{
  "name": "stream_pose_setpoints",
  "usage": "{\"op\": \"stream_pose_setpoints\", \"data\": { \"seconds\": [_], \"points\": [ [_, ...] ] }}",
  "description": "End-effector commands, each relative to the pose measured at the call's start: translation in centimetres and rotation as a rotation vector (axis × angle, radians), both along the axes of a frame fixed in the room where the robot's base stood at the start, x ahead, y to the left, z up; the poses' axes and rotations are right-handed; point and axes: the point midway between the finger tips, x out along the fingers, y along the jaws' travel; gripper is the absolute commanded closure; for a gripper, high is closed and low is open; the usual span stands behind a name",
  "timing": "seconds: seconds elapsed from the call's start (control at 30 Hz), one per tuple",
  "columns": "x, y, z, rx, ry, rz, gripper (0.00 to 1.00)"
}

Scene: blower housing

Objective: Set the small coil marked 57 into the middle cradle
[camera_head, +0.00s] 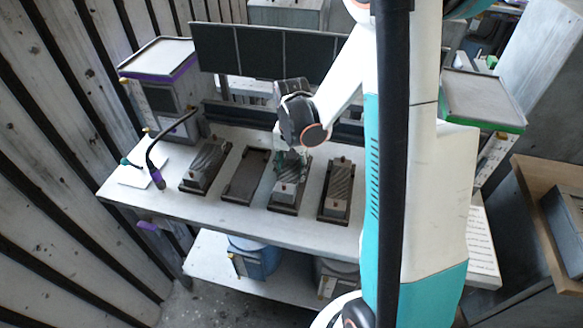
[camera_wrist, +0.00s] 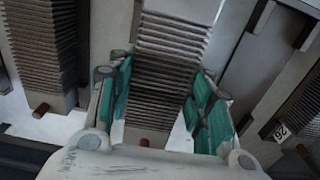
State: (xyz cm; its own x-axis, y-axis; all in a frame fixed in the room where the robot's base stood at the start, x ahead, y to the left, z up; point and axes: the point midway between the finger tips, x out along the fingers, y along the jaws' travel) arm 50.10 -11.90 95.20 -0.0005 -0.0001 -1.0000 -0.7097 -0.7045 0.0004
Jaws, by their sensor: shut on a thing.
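My gripper (camera_head: 291,160) points down over the third holder from the left. Its green fingers (camera_wrist: 160,100) stand on both sides of a ribbed grey coil (camera_wrist: 172,45) and are shut on it. In the head view this coil (camera_head: 287,190) is at the third cradle (camera_head: 284,208); I cannot tell whether it is seated or slightly raised. The second cradle (camera_head: 240,190) from the left is empty. No mark 57 is readable; the held coil's label is not in view.
Ribbed coils stand in the leftmost (camera_head: 207,160) and rightmost (camera_head: 338,185) cradles. A tag reading 26 (camera_wrist: 280,132) shows on a neighbouring coil in the wrist view. A dark bent-neck object (camera_head: 155,165) stands at the table's left. Dark panels (camera_head: 265,52) rise behind.

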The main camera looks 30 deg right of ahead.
Motion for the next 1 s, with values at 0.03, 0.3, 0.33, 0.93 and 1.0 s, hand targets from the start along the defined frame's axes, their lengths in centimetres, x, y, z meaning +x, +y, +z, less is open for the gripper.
{"op": "stream_pose_setpoints", "data": {
  "seconds": [0.03,0.3,0.33,0.93,1.0],
  "points": [
    [-0.01,0.01,-0.07,0.000,0.000,0.000,0.92],
    [-0.01,0.01,-0.02,0.000,0.000,0.000,0.92],
    [-0.01,0.01,-0.05,0.000,0.000,0.000,0.92],
    [-0.01,0.01,-0.43,0.000,0.000,0.000,0.92],
    [-0.01,0.01,-0.51,0.000,0.000,0.000,0.92]
  ]
}}
